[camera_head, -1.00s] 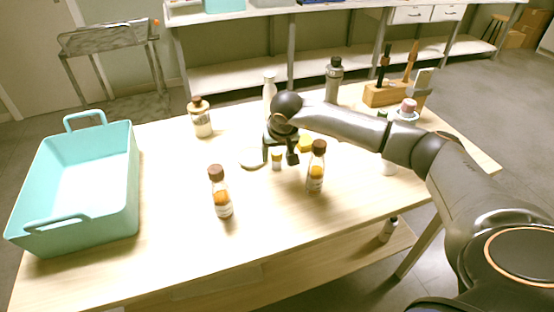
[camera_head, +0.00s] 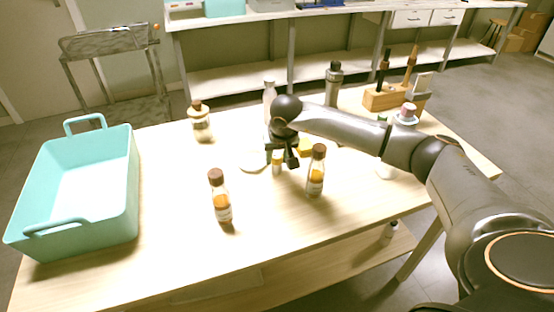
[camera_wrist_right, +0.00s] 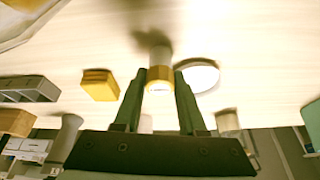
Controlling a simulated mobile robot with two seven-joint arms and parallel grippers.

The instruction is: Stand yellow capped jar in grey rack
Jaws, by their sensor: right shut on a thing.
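The yellow capped jar (camera_head: 277,162) is a small pale jar near the middle of the table. In the right wrist view its yellow cap (camera_wrist_right: 159,74) shows between the fingertips. My right gripper (camera_head: 281,160) is shut on the jar; in the wrist view its two dark fingers (camera_wrist_right: 159,92) flank it. I cannot tell whether the jar touches the table. A grey slotted rack (camera_wrist_right: 28,88) shows at the left of the wrist view; in the head view I cannot make it out, and my right arm covers part of the table. My left gripper is not in view.
A yellow block (camera_head: 305,146) and a white disc (camera_head: 253,161) lie beside the jar. Brown-capped bottles stand in front, at right (camera_head: 316,172) and left (camera_head: 220,197); another (camera_head: 201,124) stands behind. A teal bin (camera_head: 122,190) is at left.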

